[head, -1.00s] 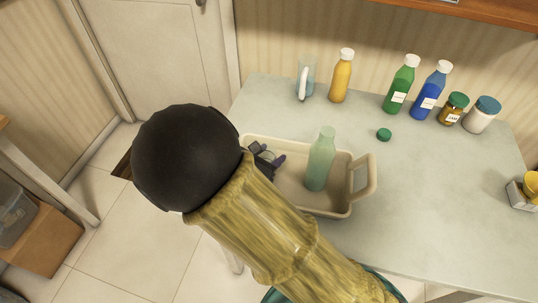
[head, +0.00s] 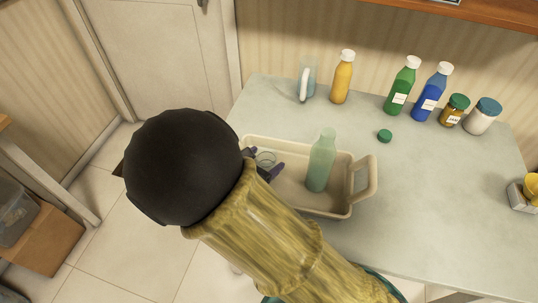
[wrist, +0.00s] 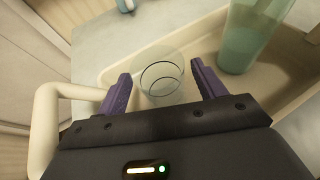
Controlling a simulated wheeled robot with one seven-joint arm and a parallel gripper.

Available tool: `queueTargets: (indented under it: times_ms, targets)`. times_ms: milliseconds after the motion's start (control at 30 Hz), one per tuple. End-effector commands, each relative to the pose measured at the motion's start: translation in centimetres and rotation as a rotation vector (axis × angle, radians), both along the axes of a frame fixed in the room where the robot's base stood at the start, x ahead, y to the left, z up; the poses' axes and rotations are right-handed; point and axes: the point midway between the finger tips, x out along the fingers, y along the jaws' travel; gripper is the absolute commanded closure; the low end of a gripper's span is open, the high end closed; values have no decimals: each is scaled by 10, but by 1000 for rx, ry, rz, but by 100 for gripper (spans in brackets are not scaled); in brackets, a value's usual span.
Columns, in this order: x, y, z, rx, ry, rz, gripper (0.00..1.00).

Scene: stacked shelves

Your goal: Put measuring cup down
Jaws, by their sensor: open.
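A clear round cup, which I take for the measuring cup (head: 265,159), is in the left part of the beige basket (head: 361,184). It also shows in the wrist view (wrist: 161,76), between the two purple fingers of my gripper (wrist: 157,82). The fingers are open, with a gap visible on each side of the cup. In the head view my gripper (head: 264,163) is partly hidden behind my own black arm link. Whether the cup rests on the basket floor is hard to tell.
A pale green bottle (head: 321,162) stands in the basket right of the cup. A clear jug with a white handle (head: 305,82), a yellow bottle (head: 342,78), green and blue bottles and jars line the counter's back. A green cap (head: 384,136) lies before them. The right counter is mostly clear.

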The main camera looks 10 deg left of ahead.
Motion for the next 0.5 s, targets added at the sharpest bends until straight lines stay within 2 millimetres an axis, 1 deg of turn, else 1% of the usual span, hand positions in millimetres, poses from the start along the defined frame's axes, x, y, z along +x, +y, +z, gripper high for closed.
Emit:
queueTargets:
  times_ms: [33,300,400,500]
  targets:
    - [-9,5,6,4,0,3,31]
    - [-54,25,25,2,1,4,31]
    - [-65,30,31,2,0,1,31]
    - [-72,33,33,0,0,0,31]
